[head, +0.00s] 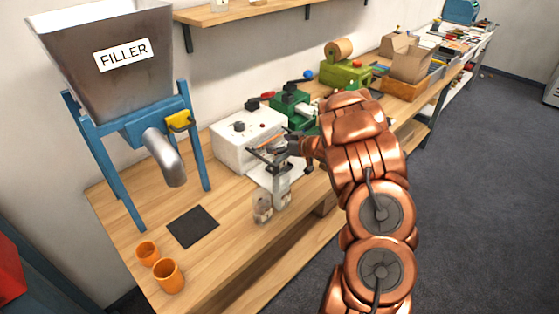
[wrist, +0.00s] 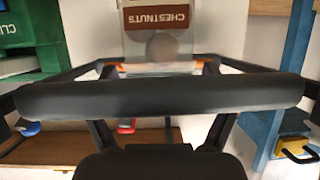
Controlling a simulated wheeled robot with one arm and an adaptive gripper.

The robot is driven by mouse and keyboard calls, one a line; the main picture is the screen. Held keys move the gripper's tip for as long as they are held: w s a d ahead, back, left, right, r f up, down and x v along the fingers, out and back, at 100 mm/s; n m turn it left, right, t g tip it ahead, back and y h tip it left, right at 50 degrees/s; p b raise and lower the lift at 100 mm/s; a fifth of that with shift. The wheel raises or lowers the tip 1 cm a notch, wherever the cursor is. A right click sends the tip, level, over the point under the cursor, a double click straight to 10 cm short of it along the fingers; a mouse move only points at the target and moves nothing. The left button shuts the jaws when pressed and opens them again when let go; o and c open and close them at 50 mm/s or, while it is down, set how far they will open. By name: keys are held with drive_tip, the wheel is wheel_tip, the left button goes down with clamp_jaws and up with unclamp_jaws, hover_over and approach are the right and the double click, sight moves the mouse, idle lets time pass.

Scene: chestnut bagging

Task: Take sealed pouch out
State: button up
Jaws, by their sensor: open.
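My gripper (head: 275,150) is at the front of the white box-shaped machine (head: 238,133) on the workbench, with its fingers spread. In the wrist view, a clear pouch with a brown CHESTNUTS label (wrist: 158,20) lies between and beyond my fingertips (wrist: 158,68). The label reads upside down, and a round brown shape shows through the clear part. The fingers look apart from the pouch's sides. In the head view, a clear pouch-like item (head: 281,192) is below my gripper, and another (head: 262,207) is beside it near the bench's front edge. My gripper hides part of the machine's front.
The FILLER hopper (head: 105,55) on blue legs stands at the left. Two orange cups (head: 168,276) and a dark mat (head: 192,227) are near it. Green machines (head: 292,108) and cardboard boxes (head: 408,58) stand farther along the bench. Open floor lies to the right.

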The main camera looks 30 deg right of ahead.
drive_tip(key=c, duration=1.6)
clamp_jaws()
drive_tip(key=shift+r, duration=0.15)
